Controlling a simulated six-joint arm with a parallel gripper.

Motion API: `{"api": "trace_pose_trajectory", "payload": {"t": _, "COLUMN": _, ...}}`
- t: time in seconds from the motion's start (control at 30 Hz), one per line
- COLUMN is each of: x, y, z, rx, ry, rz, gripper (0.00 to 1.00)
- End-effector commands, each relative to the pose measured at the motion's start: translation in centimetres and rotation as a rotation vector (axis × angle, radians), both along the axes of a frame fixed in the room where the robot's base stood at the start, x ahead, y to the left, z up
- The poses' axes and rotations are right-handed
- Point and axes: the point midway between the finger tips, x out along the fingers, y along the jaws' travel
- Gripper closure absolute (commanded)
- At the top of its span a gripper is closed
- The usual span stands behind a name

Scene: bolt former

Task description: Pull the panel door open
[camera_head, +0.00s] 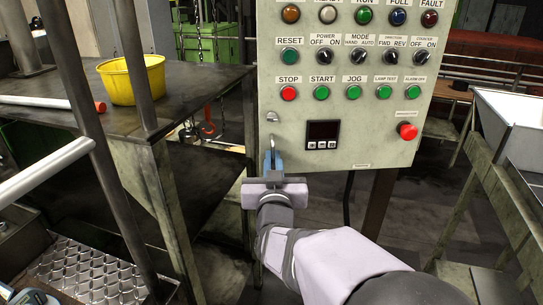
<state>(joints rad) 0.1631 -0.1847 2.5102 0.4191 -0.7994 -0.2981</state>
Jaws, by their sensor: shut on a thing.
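The panel door (350,65) is the pale green front of a control box with buttons, switches and lamps. It faces me and I see no gap along its edges. A small metal handle (271,143) sits at its lower left. My gripper (273,160) is at this handle, shut on it, with its blue fingers pointing up at the door. The gripper body and my arm hide what lies just below. How much of the handle is between the fingers is hard to see.
A dark metal table (190,80) with a yellow bucket (131,80) stands at the left. Grey posts rise at the near left. A white tray (512,130) on a metal frame stands at the right. A red knob (407,131) sticks out of the panel's lower right.

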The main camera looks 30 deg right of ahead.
Motion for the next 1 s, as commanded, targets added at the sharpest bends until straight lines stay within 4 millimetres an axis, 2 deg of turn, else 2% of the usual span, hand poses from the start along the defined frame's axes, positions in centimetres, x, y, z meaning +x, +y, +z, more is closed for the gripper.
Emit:
{"api": "trace_pose_trajectory", "payload": {"t": 0.2, "x": 0.0, "y": 0.0, "z": 0.3, "rx": 0.0, "ry": -0.008, "rz": -0.001, "gripper": 1.0}}
{"api": "trace_pose_trajectory", "payload": {"t": 0.23, "x": 0.0, "y": 0.0, "z": 0.3, "rx": 0.0, "ry": -0.008, "rz": -0.001, "gripper": 0.88}}
{"api": "trace_pose_trajectory", "payload": {"t": 0.27, "x": 0.0, "y": 0.0, "z": 0.3, "rx": -0.001, "ry": -0.007, "rz": -0.001, "gripper": 0.85}}
{"api": "trace_pose_trajectory", "payload": {"t": 0.67, "x": 0.1, "y": 0.0, "z": 0.5, "rx": 0.0, "ry": -0.004, "rz": -0.001, "gripper": 0.85}}
{"api": "trace_pose_trajectory", "payload": {"t": 0.83, "x": 0.0, "y": 0.0, "z": 2.2, "rx": 0.0, "ry": -0.008, "rz": -0.001, "gripper": 0.85}}
{"api": "trace_pose_trajectory", "payload": {"t": 1.0, "x": 0.0, "y": 0.0, "z": 5.1, "rx": -0.001, "ry": -0.011, "rz": -0.001, "gripper": 0.85}}
